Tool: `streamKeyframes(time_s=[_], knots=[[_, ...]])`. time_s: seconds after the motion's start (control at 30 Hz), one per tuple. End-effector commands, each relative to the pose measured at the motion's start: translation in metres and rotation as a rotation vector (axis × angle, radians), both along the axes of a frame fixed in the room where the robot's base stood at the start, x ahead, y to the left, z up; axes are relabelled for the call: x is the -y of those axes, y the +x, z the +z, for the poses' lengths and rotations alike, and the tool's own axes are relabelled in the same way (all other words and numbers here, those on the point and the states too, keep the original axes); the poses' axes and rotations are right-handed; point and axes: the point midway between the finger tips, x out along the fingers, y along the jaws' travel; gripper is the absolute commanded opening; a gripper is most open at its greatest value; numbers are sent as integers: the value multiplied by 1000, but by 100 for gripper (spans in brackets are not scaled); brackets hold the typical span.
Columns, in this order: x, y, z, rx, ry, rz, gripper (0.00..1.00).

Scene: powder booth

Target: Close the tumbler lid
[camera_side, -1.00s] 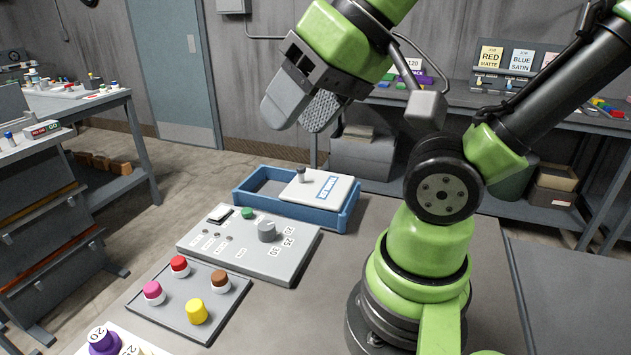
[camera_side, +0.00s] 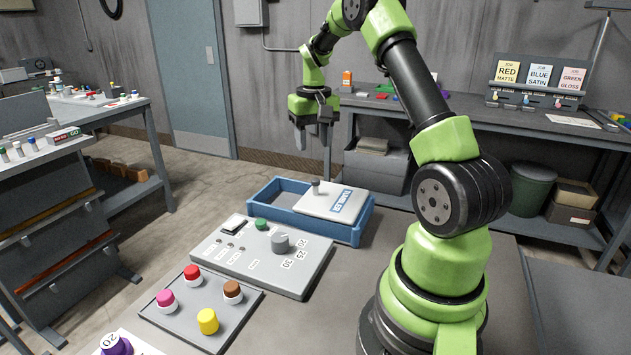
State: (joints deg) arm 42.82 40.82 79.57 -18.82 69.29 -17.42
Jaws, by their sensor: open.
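The tumbler is a blue open-topped box (camera_side: 287,217) at the back of the near table. Its pale lid (camera_side: 325,202) carries a blue-and-white label and a small upright grey knob (camera_side: 316,187). The lid covers the right part of the box, and the left part stands uncovered. My gripper (camera_side: 312,138) points down in the air above and behind the box, apart from the lid and knob. Its fingers are spread and nothing shows between them.
A grey control panel (camera_side: 246,262) with a dial and green button lies in front of the box. A tray (camera_side: 178,321) with several coloured capped jars is nearer. A back bench (camera_side: 470,119) holds colour cards. Table space right of the panel is clear.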

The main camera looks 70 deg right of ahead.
Motion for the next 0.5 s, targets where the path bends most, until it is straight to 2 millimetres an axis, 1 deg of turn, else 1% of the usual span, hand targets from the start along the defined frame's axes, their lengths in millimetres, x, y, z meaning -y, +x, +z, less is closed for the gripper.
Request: streamKeyframes(time_s=[0.07,0.23,0.5], knots=[[5,-2,-7,-11,5,-8,48],[6,-3,-26,-14,7,-6,48],[5,-3,-77,-16,8,-6,48]])
